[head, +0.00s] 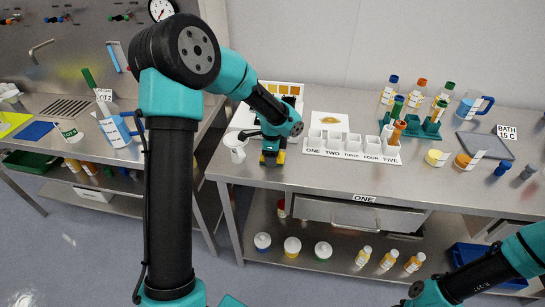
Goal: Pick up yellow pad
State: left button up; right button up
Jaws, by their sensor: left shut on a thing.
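My left gripper (271,157) points down at the left end of the right-hand steel bench, beside a white mug (235,147). It is shut on a small yellow piece (281,157), which shows at the fingertips just above or on the bench top. This looks like the yellow pad, but the fingers and wrist hide most of it. A flat yellow-green sheet (10,122) lies on the left bench, far from the gripper. My right gripper is outside the picture; only part of that arm shows at the lower right.
A white rack (350,153) labelled ONE to FIVE stands right of the left gripper. A green bottle holder (412,126), jugs and jars stand farther right. A tray with yellow squares (283,89) is behind the wrist. The bench's front edge is close.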

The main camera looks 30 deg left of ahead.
pick_arm(q)
jog(key=shift+c, duration=0.7)
jog(key=shift+r, duration=0.15)
jog(key=shift+r, duration=1.45)
jog(key=shift+s+d+r, duration=0.15)
jog(key=shift+s+r, duration=0.05)
jog(key=shift+r, duration=0.05)
jog(key=s+d+r, duration=0.1)
jog(key=s+d, duration=0.6)
jog(key=s, duration=0.6)
jog(key=shift+s+d+r, duration=0.15)
jog(key=shift+s+d, duration=0.1)
jog(key=shift+d, duration=0.15)
